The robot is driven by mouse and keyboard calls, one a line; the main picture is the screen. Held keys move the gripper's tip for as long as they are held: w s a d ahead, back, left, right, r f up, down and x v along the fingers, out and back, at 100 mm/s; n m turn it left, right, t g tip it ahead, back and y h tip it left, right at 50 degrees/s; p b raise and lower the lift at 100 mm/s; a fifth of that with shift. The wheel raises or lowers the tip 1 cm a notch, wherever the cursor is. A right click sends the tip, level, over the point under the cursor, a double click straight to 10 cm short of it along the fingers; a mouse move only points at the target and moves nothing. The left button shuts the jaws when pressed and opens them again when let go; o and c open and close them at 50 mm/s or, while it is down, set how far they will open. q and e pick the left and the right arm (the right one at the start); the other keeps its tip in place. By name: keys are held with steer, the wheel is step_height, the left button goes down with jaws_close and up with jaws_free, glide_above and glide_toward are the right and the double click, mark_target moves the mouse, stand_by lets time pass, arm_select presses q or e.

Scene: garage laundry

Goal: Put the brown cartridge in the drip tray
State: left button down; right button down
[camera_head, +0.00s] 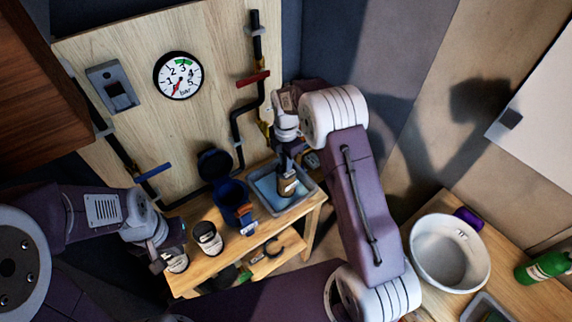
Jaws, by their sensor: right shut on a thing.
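The brown cartridge (287,188) is upright in my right gripper (289,170), which is shut on its upper part. It is over or inside the grey drip tray (270,211), which has a blue inside and stands at the right end of the small wooden bench. Whether its bottom touches the tray floor I cannot tell. My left gripper (168,253) is at the left end of the bench, close to a pale cartridge (176,264) with a dark top. Its fingers are partly hidden, so I cannot tell if they hold it.
Another dark-topped cartridge (207,238) and an open blue filter housing (234,202) stand on the bench (272,228). Behind is a board with a pressure gauge (178,76), pipes, a blue valve handle (153,172) and a red one (253,78). A white basin (449,255) and green bottle (543,267) are at right.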

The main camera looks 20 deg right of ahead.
step_height(320, 180, down, 2)
steer(key=shift+w+f, duration=0.1)
steer(key=shift+w, duration=0.05)
steer(key=c, duration=1.9)
jaws_free()
steer(key=o, duration=0.4)
steer(key=shift+o, duration=0.2)
step_height(320, 180, up, 12)
steer(key=s+d+f+m, duration=0.1)
steer(key=s+f+m, duration=0.1)
steer(key=s+m, duration=0.9)
steer(key=s+f+m+t, duration=0.1)
steer(key=s+f+m, duration=0.2)
steer(key=s+m, duration=0.8)
steer(key=shift+d+f, duration=0.15)
steer(key=shift+d, duration=0.25)
